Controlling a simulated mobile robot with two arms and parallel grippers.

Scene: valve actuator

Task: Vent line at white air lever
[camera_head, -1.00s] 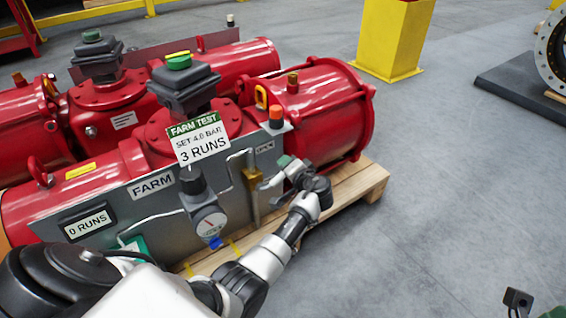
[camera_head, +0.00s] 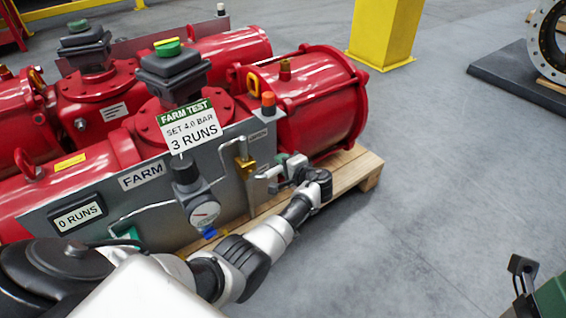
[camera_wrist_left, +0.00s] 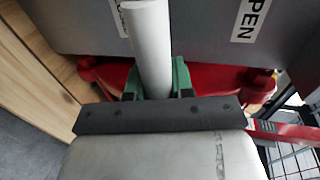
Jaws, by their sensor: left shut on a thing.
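The white air lever (camera_wrist_left: 150,45) shows as a pale round bar in the left wrist view, running up from between the green fingertips of my left gripper (camera_wrist_left: 158,80). The gripper is shut on it. In the head view my left gripper (camera_head: 277,168) is at the right end of the grey panel (camera_head: 222,150), beside a brass valve (camera_head: 245,167). The lever is small there and partly hidden by the gripper. A round gauge (camera_head: 204,214) and a "0 RUNS" display (camera_head: 78,217) are on the panel. My right gripper is not seen.
Red actuator cylinders (camera_head: 315,98) stand behind the panel on a wooden pallet (camera_head: 352,170). An orange button (camera_head: 268,103) tops the panel's right end. A yellow post (camera_head: 385,35) stands behind. The grey floor to the right is mostly clear.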

